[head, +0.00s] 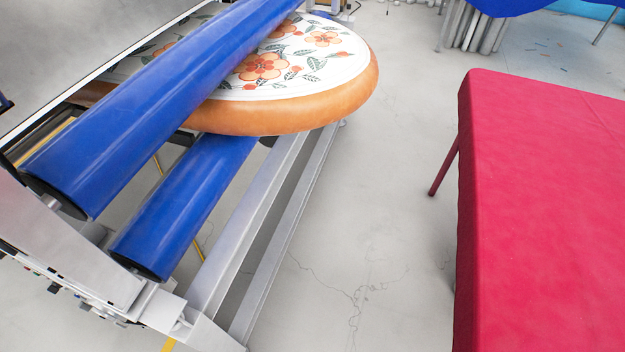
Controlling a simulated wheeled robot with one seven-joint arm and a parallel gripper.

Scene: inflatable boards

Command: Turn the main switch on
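The roller machine (85,245) fills the left side of the head view. Its near end panel carries several small knobs or buttons (53,289), seen edge-on from above. One looks red and one green, but they are too small to tell which is the main switch or how it is set. My gripper is not in view.
Two blue rollers (150,100) hold an inflatable board with an orange rim (290,118) and flower print. Grey rails (262,225) run below. A red-covered table (545,200) stands at right. Cracked concrete floor (380,240) between them is clear.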

